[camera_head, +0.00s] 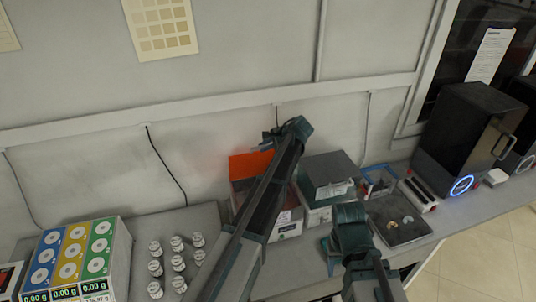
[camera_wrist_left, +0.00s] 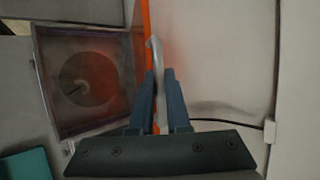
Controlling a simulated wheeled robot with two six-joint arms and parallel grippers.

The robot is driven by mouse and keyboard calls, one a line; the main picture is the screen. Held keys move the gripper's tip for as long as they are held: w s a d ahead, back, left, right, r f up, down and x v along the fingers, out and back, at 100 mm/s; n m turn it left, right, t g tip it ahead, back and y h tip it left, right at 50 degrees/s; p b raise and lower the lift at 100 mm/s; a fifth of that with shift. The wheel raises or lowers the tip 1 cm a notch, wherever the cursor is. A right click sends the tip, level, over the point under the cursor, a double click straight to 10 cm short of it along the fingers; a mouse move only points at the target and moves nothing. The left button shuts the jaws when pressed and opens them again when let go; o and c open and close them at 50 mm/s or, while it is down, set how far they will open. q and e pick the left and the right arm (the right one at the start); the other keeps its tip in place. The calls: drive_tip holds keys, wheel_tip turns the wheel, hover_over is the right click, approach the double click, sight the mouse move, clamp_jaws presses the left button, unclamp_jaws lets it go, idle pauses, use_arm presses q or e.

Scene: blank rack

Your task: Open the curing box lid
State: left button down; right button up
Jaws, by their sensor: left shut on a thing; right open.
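The curing box (camera_wrist_left: 50,90) stands open in the left wrist view, with a dark round plate inside. Its orange lid (camera_head: 249,164) stands raised at the back of the box in the head view and shows edge-on in the left wrist view (camera_wrist_left: 146,40). My left gripper (camera_wrist_left: 159,80) is shut on the lid's pale curved handle (camera_wrist_left: 155,46). In the head view my left gripper (camera_head: 266,145) is small, above the lid, and my left arm covers much of the box. My right gripper (camera_head: 330,250) is open, low in front of the grey-lidded box; its fingertips are hard to make out.
The grey-lidded box (camera_head: 327,170) stands right beside the curing box. A blue-rimmed bin (camera_head: 379,181), a dark tray (camera_head: 398,222) and a black machine (camera_head: 462,135) are further right. Several small jars (camera_head: 178,262) and coloured meters (camera_head: 75,258) stand left. The wall is close behind.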

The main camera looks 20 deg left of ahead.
use_arm(q)
drive_tip(key=shift+w+a+r+p, duration=0.15)
drive_tip(key=shift+w+a+r, duration=0.15)
drive_tip(key=shift+w, duration=0.25)
drive_tip(key=shift+w+a+r+p, duration=0.15)
drive_tip(key=shift+w+a, duration=0.25)
drive_tip(key=shift+w, duration=0.1)
drive_tip(key=shift+w+a+r+p, duration=0.15)
drive_tip(key=shift+w+a+r, duration=0.15)
drive_tip(key=shift+w, duration=0.25)
drive_tip(key=c, duration=0.9)
unclamp_jaws()
drive_tip(key=shift+s, duration=0.1)
drive_tip(key=shift+s+d+r+p, duration=0.1)
drive_tip(key=shift+d+r+p, duration=0.1)
drive_tip(key=shift+p, duration=0.1)
drive_tip(key=p+v, duration=0.3)
drive_tip(key=v, duration=0.1)
drive_tip(key=shift+r, duration=0.35)
drive_tip(key=s+d, duration=0.1)
drive_tip(key=d, duration=0.2)
drive_tip(key=s+d, duration=0.2)
drive_tip(key=d, duration=0.2)
drive_tip(key=s+d, duration=0.2)
drive_tip(key=d, duration=0.2)
drive_tip(key=shift+d+f, duration=0.15)
